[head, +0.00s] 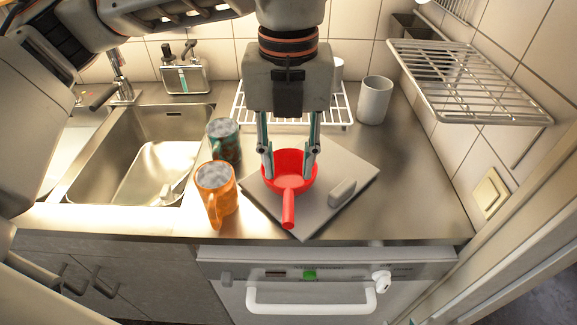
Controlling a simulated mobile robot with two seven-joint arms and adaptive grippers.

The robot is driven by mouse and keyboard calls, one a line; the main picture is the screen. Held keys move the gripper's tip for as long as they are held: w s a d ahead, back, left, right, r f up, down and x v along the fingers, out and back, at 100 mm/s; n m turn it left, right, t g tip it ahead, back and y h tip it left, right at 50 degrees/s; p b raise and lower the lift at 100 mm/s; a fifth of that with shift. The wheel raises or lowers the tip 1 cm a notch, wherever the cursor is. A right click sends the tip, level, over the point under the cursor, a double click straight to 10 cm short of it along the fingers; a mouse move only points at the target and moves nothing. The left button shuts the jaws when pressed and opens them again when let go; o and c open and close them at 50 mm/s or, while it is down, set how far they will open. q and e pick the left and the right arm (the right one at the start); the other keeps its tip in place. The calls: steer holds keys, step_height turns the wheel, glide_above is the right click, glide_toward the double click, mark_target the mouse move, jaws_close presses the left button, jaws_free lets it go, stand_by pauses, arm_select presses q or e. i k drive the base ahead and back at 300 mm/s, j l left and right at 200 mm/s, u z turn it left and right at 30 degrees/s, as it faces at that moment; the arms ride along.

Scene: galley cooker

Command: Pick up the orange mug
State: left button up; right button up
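The orange mug (216,190) stands upright on the steel counter, just right of the sink and near the front edge, with its handle toward the front. Its top looks grey and mottled. My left gripper (290,163) points down to the right of the mug, apart from it. Its two fingers are spread on either side of a red pan-like vessel (290,182) with a handle pointing forward. I cannot tell whether the fingers touch the red vessel. My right gripper is not in view.
A teal mug (224,142) stands close behind the orange mug. The red vessel is on a grey board (333,168). A white cup (374,100) and a wire rack (345,108) are behind; a shelf rack (465,80) juts out at right. The sink (150,150) is left.

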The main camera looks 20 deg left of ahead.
mark_target(215, 182)
steer(key=k, duration=1)
